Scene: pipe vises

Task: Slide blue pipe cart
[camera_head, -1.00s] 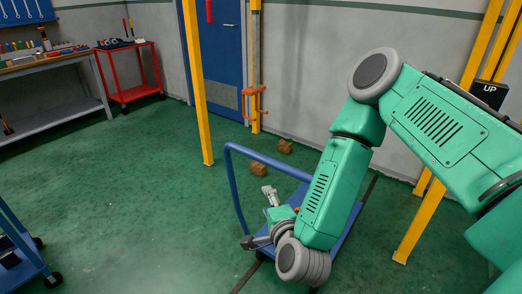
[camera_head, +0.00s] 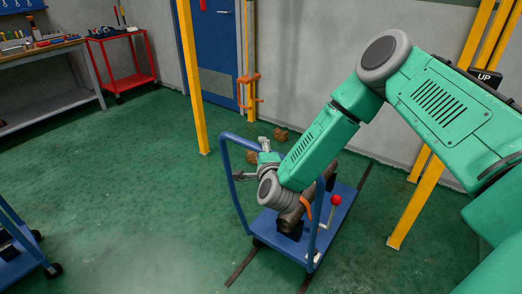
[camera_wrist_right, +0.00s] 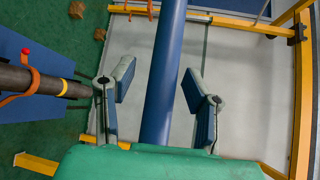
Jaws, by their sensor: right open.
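The blue pipe cart (camera_head: 340,213) stands on the green floor in the middle of the head view, with a tall looped blue handle (camera_head: 234,193) on its left side. A dark pipe (camera_head: 290,219) sits on it in a vise with a red-knobbed lever (camera_head: 335,200). My right gripper (camera_head: 253,160) is open at the handle. In the right wrist view the blue handle bar (camera_wrist_right: 165,75) runs between the open fingers (camera_wrist_right: 158,84), with gaps visible on both sides. Whether it lies fully within their depth is unclear. My left gripper is not seen.
Dark track lines (camera_head: 364,178) run along the floor by the cart. Yellow posts (camera_head: 193,80) stand behind it and at the right. Brown blocks (camera_head: 281,135) lie behind the handle. Another blue cart (camera_head: 22,245) stands at left; open floor lies between.

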